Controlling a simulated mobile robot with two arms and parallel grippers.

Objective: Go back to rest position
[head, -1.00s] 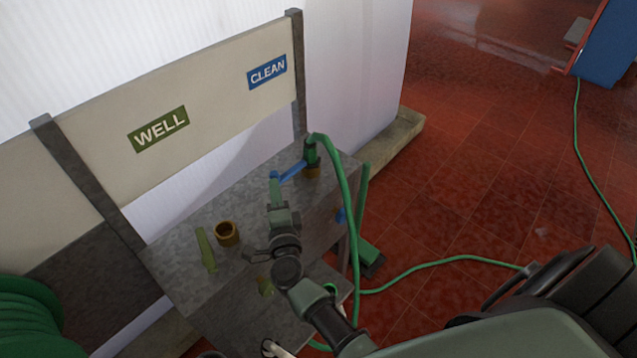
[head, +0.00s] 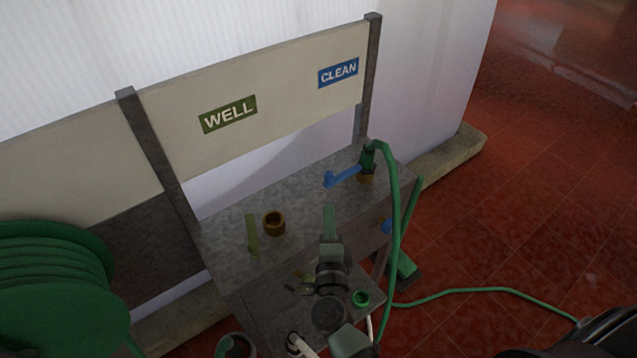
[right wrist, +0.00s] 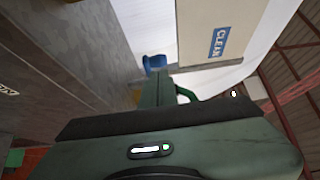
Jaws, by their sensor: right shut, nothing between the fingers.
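My right gripper (head: 329,222) shows in the head view over the front of the grey metal bench, with its narrow fingers together and nothing between them. In the right wrist view the right gripper (right wrist: 158,88) points towards the bench and the CLEAN sign (right wrist: 219,42). It stands apart from the blue lever (head: 343,177) and the green hose fitting (head: 367,158) at the bench's right end. My left gripper is not in view.
The bench (head: 235,258) carries a brass ring fitting (head: 274,222) and an olive-green lever (head: 252,236). A green hose (head: 393,240) hangs down its right side to the red floor (head: 500,250). A green hose reel (head: 50,285) stands at left. A WELL sign (head: 229,114) is on the back board.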

